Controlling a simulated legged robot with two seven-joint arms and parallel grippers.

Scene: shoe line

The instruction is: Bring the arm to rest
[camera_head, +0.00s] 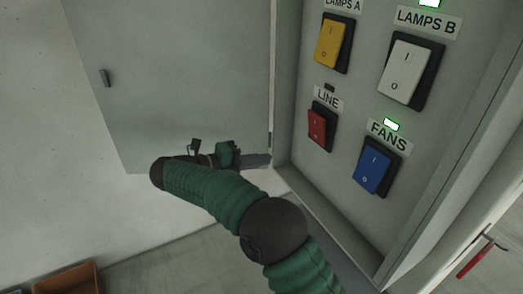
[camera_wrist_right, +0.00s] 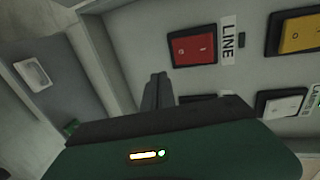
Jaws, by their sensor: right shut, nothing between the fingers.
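My right arm comes in from the bottom of the head view. Its gripper (camera_head: 258,160) is in front of the open grey cabinet door, left of the switch panel. In the right wrist view the right gripper (camera_wrist_right: 157,80) shows its fingers together, with nothing between them. They point toward the panel near the red LINE switch (camera_wrist_right: 194,49), which also shows in the head view (camera_head: 317,126). I cannot tell the exact gap, but no contact is evident. My left gripper is not in view.
The panel (camera_head: 345,190) also carries a yellow LAMPS A switch (camera_head: 332,42), a white LAMPS B switch (camera_head: 405,72) and a blue FANS switch (camera_head: 374,168). The cabinet door (camera_head: 180,80) stands open at left. A brown box (camera_head: 68,281) is on the floor. A red handle (camera_head: 474,263) is at right.

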